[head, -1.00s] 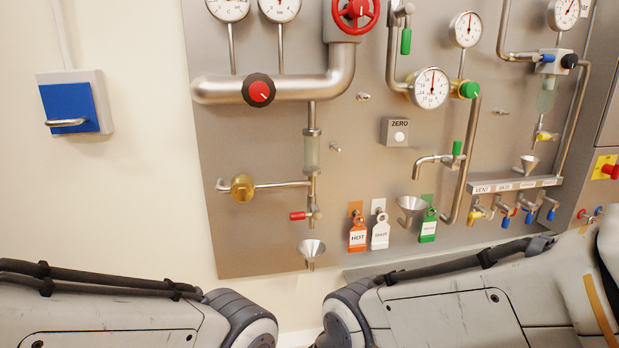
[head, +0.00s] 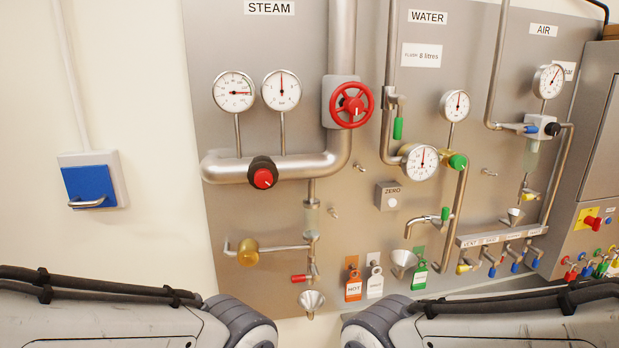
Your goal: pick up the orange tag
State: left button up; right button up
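The orange tag (head: 353,287) is a small tag with a white label reading HOT. It hangs on a hook at the bottom of the grey wall panel, in front of an orange backing patch. A white tag (head: 375,284) and a green tag (head: 419,277) hang to its right in the same row. My two arms show at the bottom left and bottom right of the head view. Neither gripper is in view.
A steel funnel (head: 311,300) sits left of the orange tag, and another funnel (head: 403,261) sits between the white and green tags. A red-handled valve (head: 302,278) is up and left of the tag. Pipes and gauges cover the panel (head: 290,210) above.

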aim_at(353, 288)
jog(key=u, duration=0.25)
jog(key=k, duration=0.65)
jog(key=i, duration=0.45)
jog(key=z, duration=0.6)
jog(key=i, duration=1.1)
jog(key=u, duration=0.65)
